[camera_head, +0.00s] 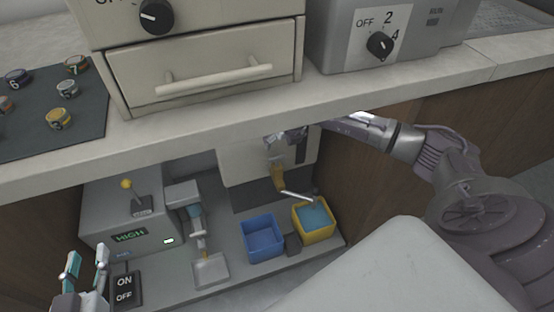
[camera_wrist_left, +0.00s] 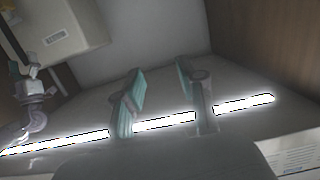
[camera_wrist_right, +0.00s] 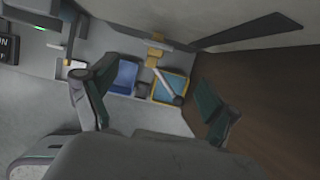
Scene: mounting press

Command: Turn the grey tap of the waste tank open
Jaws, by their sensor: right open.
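The cream tank (camera_head: 238,165) hangs under the counter with a brass outlet (camera_head: 278,178) low on its front. A grey bar-shaped tap handle (camera_head: 298,194) slants from the outlet over the yellow bin (camera_head: 329,235). In the right wrist view the grey handle (camera_wrist_right: 166,82) lies between and beyond my fingers, apart from them. My right gripper (camera_wrist_right: 150,105) is open and empty; in the head view it is partly hidden at the tank's front, above the outlet. My left gripper (camera_head: 86,265) is open and empty at the lower left, far from the tap.
A blue bin (camera_head: 262,238) stands left of the yellow one. A grey unit (camera_head: 108,225) with a yellow-knobbed lever and an ON/OFF panel (camera_head: 125,290) are at left. The counter edge (camera_head: 220,110) overhangs the tank; a brown wall (camera_wrist_right: 250,85) stands at right.

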